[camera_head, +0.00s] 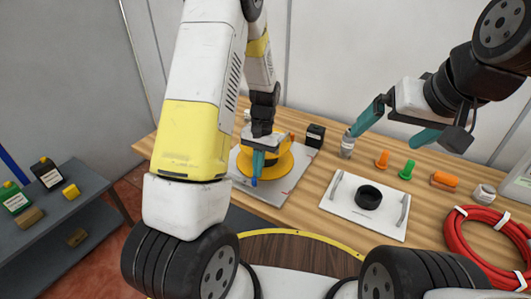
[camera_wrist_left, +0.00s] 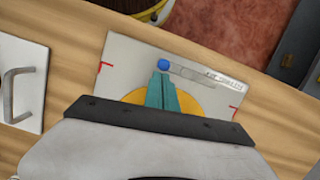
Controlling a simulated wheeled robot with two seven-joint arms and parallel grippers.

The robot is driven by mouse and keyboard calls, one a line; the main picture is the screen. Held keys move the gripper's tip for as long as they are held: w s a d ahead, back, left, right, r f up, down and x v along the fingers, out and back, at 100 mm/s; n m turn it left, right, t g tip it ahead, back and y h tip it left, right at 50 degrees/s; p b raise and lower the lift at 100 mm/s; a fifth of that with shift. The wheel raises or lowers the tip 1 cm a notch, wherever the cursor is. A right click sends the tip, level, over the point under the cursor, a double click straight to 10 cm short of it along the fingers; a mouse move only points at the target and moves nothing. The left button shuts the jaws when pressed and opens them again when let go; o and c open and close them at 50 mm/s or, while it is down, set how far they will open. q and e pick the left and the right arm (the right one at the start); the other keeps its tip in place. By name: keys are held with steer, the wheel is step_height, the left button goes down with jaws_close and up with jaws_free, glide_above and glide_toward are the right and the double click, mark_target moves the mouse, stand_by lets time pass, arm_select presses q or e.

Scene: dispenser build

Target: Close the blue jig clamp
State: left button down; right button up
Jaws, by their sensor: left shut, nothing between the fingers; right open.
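The blue jig clamp shows as a blue knob (camera_wrist_left: 163,64) at the end of a grey bar on the white jig plate (camera_wrist_left: 117,58) in the left wrist view. In the head view only a small bit of blue (camera_head: 254,182) shows below my left fingertips. A yellow round piece (camera_wrist_left: 133,97) sits on the plate, partly hidden behind my gripper. My left gripper (camera_wrist_left: 161,80) is shut and empty, with its teal fingertips right at the knob; I cannot tell whether they touch. My right gripper (camera_head: 397,128) is open and empty, raised above the right side of the table.
A white tray (camera_head: 341,211) with a black ring (camera_head: 368,197) lies right of the plate. Beyond it stand an orange cone (camera_head: 382,160), a green cone (camera_head: 407,170) and a metal-topped jar (camera_head: 347,147). A red hose coil (camera_head: 467,235) lies at far right. A grey side table (camera_head: 60,222) stands left.

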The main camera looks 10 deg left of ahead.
mark_target(255, 187)
arm_select(q)
steer(key=shift+s+m, duration=0.2)
steer(key=shift+m, duration=0.1)
steer(key=m, duration=0.1)
steer(key=s+m, duration=0.1)
steer(key=m, duration=0.1)
steer(key=shift+s+d+y, duration=0.1)
steer(key=shift+s+y, duration=0.1)
steer(key=shift+y, duration=0.2)
steer(key=m, duration=0.1)
steer(key=s+m, duration=0.1)
steer(key=m, duration=0.1)
steer(key=m+t, duration=0.1)
steer(key=shift+s+a+m+y, duration=0.3)
steer(key=shift+s+m+y, duration=0.1)
steer(key=m, duration=0.1)
steer(key=s+a+m+t, duration=0.1)
steer(key=m, duration=0.3)
steer(key=shift+s+a+y, duration=0.25)
steer(key=shift+s+y, duration=0.05)
steer(key=m, duration=0.2)
steer(key=shift+s+a+m+t, duration=0.25)
steer(key=shift+a+m+t, duration=0.05)
steer(key=shift+a+t, duration=0.1)
steer(key=shift+a, duration=0.25)
steer(key=shift+s+a, duration=0.1)
steer(key=shift+r, duration=0.1)
